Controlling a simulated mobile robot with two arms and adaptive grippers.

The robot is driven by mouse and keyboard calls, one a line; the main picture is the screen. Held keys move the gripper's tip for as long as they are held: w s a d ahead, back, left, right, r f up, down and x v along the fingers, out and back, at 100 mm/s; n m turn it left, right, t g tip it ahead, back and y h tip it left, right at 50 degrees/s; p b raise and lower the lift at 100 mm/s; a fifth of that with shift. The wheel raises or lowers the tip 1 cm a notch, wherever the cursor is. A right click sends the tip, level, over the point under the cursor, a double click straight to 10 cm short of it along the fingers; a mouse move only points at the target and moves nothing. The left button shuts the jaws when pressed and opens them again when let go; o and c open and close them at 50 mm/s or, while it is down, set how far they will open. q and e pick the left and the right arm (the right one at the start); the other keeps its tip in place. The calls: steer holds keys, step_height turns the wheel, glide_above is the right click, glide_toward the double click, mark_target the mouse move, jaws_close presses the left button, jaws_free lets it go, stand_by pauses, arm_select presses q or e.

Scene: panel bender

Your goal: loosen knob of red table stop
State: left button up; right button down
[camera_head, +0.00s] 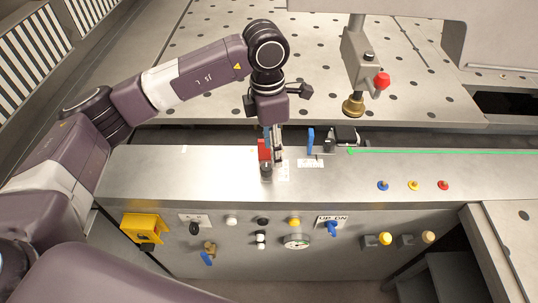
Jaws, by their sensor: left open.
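The red table stop (264,150) stands on the steel ledge in the middle of the view, partly covered by my gripper. A dark knob (266,171) sits at its front, low on the ledge. My left gripper (277,157) points down from the wrist, just right of the red stop and close above the knob. It is open, with nothing seen between its fingers. I cannot tell whether a finger touches the stop or the knob. My right gripper is not in view.
A blue lever (310,141) and a small black device (345,135) stand right of the gripper. A post with a red knob (382,81) hangs over the perforated table (210,40). Blue, yellow and red buttons (413,185) sit on the clear right ledge. The front panel (230,262) carries valves and a gauge.

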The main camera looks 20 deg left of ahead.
mark_target(266, 167)
arm_select(q)
steer(key=shift+w+a+r+y, duration=0.1)
steer(key=shift+w+a+y, duration=0.1)
steer(key=shift+a, duration=0.25)
steer(key=shift+w+a+r+y, duration=0.1)
steer(key=shift+a+y, duration=0.1)
steer(key=shift+a, duration=0.2)
steer(key=shift+a+f, duration=0.15)
step_height(266, 167, down, 6)
steer(key=p, duration=0.3)
steer(key=shift+s, duration=0.15)
steer(key=shift+f, duration=0.65)
steer(key=shift+c, duration=0.2)
jaws_close()
